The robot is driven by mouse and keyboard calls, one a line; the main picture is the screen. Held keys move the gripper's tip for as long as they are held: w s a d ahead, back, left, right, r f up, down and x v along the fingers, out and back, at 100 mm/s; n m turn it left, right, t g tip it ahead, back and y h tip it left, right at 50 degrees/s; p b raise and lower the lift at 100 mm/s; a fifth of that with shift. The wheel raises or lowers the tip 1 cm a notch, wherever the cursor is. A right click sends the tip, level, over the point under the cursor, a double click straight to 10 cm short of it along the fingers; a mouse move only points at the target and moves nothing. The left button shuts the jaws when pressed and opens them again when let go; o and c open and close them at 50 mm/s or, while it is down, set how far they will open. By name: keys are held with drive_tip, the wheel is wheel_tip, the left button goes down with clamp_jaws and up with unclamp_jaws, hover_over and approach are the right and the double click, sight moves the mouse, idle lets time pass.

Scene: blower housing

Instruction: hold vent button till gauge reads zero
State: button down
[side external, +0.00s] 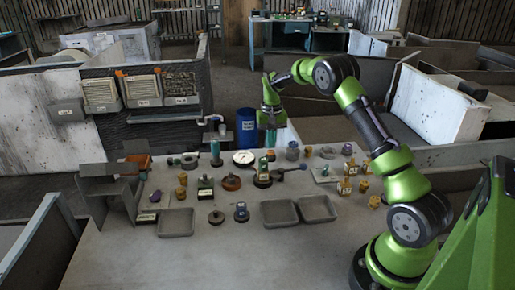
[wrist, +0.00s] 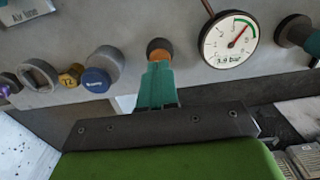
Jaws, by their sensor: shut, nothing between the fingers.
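A round white pressure gauge (wrist: 229,40) is right of my fingers in the wrist view. It has a red needle, a green arc and a label that looks like 3.9 bar. It also shows on the table in the side view (side external: 243,158). My gripper (wrist: 159,66) is shut, with teal fingers and nothing held. The fingertips overlap a round dark-rimmed part with an orange body (wrist: 160,46), possibly the vent button; I cannot tell whether they touch it. In the side view my gripper (side external: 270,143) points down above the back middle of the table.
Several small fittings crowd the table around my gripper. Grey trays (side external: 176,233) sit at the table's front, where bare surface is free. A blue barrel (side external: 246,143) stands behind.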

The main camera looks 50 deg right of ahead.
sight(271, 151)
drive_tip(key=shift+f, duration=0.15)
idle(0.3)
drive_tip(key=shift+f, duration=1)
drive_tip(key=shift+r, duration=0.1)
idle(0.7)
drive_tip(key=shift+r, duration=0.45)
idle(0.4)
drive_tip(key=shift+r, duration=3)
